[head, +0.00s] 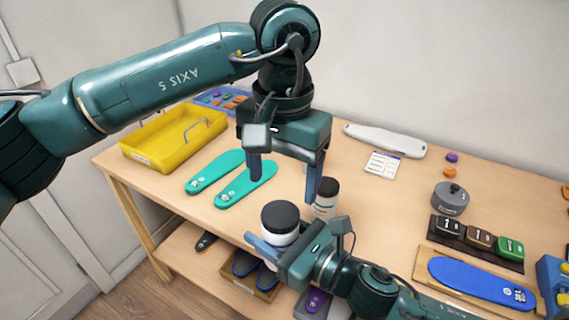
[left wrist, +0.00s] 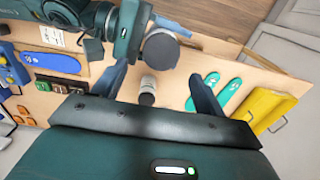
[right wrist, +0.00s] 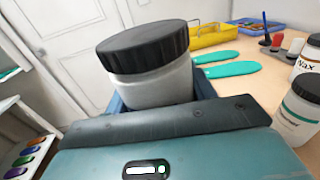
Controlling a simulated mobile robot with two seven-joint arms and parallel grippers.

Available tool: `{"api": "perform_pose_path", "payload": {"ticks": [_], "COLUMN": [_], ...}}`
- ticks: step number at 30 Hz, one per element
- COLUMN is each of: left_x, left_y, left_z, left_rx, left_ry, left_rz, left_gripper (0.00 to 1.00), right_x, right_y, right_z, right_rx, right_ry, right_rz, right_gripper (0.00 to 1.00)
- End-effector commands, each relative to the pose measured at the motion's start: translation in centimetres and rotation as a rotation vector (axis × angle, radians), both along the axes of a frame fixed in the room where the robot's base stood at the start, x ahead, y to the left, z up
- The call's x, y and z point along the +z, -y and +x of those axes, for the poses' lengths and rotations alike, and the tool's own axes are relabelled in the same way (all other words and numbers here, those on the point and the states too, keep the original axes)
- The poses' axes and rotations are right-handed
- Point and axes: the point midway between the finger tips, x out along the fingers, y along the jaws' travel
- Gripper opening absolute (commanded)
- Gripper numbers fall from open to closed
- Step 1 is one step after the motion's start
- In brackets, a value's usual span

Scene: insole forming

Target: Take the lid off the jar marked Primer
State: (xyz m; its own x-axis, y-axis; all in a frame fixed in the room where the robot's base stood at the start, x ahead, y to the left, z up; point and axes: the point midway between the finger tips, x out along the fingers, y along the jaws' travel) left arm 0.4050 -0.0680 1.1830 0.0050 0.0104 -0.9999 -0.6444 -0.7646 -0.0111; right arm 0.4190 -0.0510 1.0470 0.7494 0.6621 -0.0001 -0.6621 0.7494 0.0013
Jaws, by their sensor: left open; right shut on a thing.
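A white jar (head: 279,238) with a wide black lid (head: 280,215) is upright between the fingers of my right gripper (head: 276,246), at the table's front edge. In the right wrist view the jar body (right wrist: 155,88) is large and its black lid (right wrist: 143,46) sits on it; no label shows, so I cannot tell whether it is marked Primer. My left gripper (head: 284,188) is open and empty, fingers pointing down, above and behind the held jar. In the left wrist view the held jar's lid (left wrist: 160,50) is beyond the fingers, towards the top.
A dark-lidded jar (head: 326,196) stands behind the held one. The right wrist view shows a jar marked Wax (right wrist: 310,62) and a green-banded jar (right wrist: 299,108). Teal insoles (head: 247,184) and a yellow tray (head: 175,140) lie left. A grey pot (head: 451,200) and blue insole (head: 478,282) are right.

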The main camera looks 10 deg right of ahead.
Motion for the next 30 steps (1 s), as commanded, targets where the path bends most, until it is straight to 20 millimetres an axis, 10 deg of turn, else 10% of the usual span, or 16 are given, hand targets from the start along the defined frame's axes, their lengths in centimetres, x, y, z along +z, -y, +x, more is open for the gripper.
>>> {"api": "perform_pose_path", "payload": {"ticks": [12, 23, 30], "left_x": [-5.7, -6.2, -6.2], "left_y": [0.0, 0.0, 0.0], "left_z": [0.0, 0.0, -0.1], "left_rx": [0.002, 0.002, 0.002], "left_ry": [-0.004, -0.003, -0.003], "left_rz": [-0.003, -0.005, -0.005], "left_gripper": [0.72, 0.72, 0.52], "right_x": [0.1, 0.1, 0.1], "right_y": [0.0, 0.0, 0.0], "right_z": [0.0, 0.0, 0.0], "right_rx": [0.001, 0.001, 0.001], "right_ry": [0.002, 0.003, 0.003], "right_rz": [0.002, 0.001, 0.001], "right_gripper": [0.00, 0.00, 0.00]}}
